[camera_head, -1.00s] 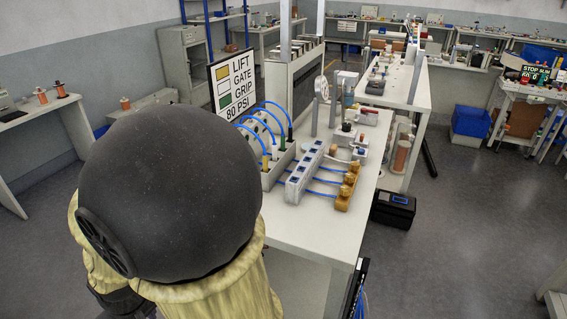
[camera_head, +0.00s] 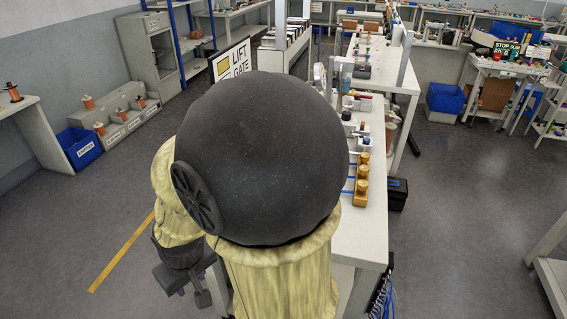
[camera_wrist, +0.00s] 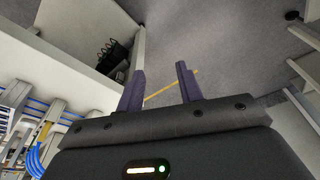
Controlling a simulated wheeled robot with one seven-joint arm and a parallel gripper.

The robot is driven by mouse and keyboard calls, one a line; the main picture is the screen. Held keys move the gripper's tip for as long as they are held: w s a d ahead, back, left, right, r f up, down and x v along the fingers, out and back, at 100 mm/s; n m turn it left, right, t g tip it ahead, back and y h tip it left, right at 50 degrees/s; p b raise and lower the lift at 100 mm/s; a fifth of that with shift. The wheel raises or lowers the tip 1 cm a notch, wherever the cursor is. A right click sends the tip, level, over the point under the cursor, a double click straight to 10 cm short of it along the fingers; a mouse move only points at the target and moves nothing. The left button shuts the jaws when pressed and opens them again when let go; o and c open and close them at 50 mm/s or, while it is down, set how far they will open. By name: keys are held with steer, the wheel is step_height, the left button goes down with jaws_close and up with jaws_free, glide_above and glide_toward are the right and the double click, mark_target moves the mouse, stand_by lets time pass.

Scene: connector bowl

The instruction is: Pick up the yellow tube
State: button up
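My gripper (camera_wrist: 160,78) is open and empty in the wrist view, its two dark fingers apart over the floor beside the bench. In the head view, dark parts of its end show at lower left, beside the bench's near end. The yellow tube cannot be made out for certain. In the wrist view, a small yellow piece (camera_wrist: 43,133) shows at lower left by curved blue tubes (camera_wrist: 36,155), off to the left of the fingers. In the head view, my own arm hides the part of the bench around the tubes.
The white bench (camera_head: 362,232) runs away behind my arm. A yellow-brown block with knobs (camera_head: 361,182) stands on its right side. A lift/gate sign (camera_head: 232,60) stands behind my arm. The floor at left is mostly clear.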

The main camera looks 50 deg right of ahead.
steer(key=shift+w, duration=0.2)
steer(key=shift+o, duration=0.6)
steer(key=shift+s+a, duration=0.1)
steer(key=shift+s, duration=0.1)
steer(key=w+d+f+m+t+h, duration=0.1)
steer(key=w+d+t, duration=0.1)
steer(key=w+d, duration=0.35)
steer(key=w+d+t+h, duration=0.1)
steer(key=w+d+t, duration=0.1)
steer(key=d, duration=0.7)
steer(key=w+d+f+m+t+h, duration=0.15)
steer(key=w+d, duration=0.25)
steer(key=d, duration=0.4)
steer(key=s+d+r+t, duration=0.1)
steer(key=s+d+t, duration=0.2)
steer(key=d, duration=0.7)
steer(key=s+d+r+m+t+h, duration=0.1)
steer(key=s+d+t, duration=0.2)
steer(key=d, duration=0.7)
steer(key=shift+s+d+r+t+b, duration=0.15)
steer(key=shift+s+t+b, duration=0.05)
steer(key=shift+t+b, duration=0.25)
